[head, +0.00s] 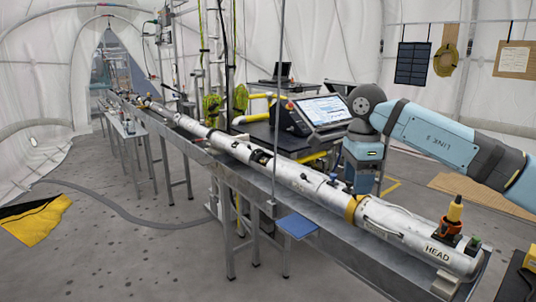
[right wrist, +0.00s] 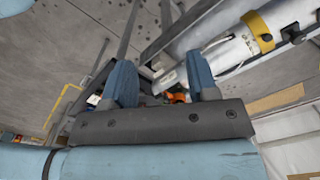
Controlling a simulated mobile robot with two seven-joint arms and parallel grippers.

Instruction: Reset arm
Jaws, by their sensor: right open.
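My right gripper (head: 362,182) hangs at the end of my blue right arm, which comes in from the right in the head view. In the right wrist view the two blue fingers of the right gripper (right wrist: 160,72) stand wide apart. No object is held between them. The tube (right wrist: 225,55) shows beyond the fingers at the upper right, with a yellow band (right wrist: 258,32) around it. My left gripper is not in either view.
The tube lies along a raised metal rail on legs, its "HEAD" end at front right. A console with a screen (head: 322,110) stands behind the rail, close to my right arm. Grey floor (head: 140,250) is open at front left.

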